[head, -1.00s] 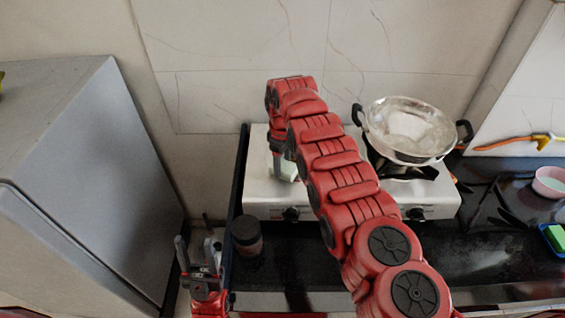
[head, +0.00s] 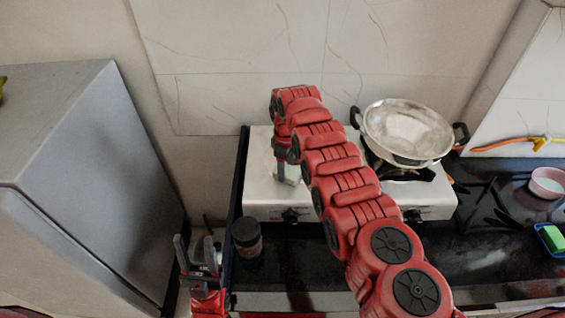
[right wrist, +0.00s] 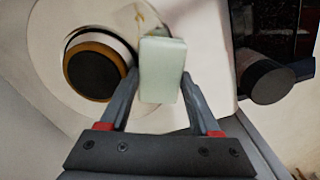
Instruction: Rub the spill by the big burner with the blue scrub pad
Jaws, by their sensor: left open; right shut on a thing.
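My right gripper (right wrist: 160,88) is shut on a pale, greenish-white scrub pad (right wrist: 163,70), which looks washed out rather than clearly blue. In the right wrist view the pad is over the white stove top, just right of a burner (right wrist: 93,70) with a dark cap and brass ring. A brownish mark (right wrist: 148,15) shows beside that burner, partly hidden by the pad. In the head view the right gripper (head: 282,170) points down at the stove's left part, and my arm hides the burner. My left gripper (head: 197,254) is open and empty, left of the counter.
A metal pan (head: 407,130) sits on the right burner of the white stove (head: 262,200). A dark-lidded jar (head: 246,238) stands in front of the stove. A pink bowl (head: 547,182) and a green sponge (head: 552,238) in a blue tray are at the right. A grey fridge (head: 100,150) stands left.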

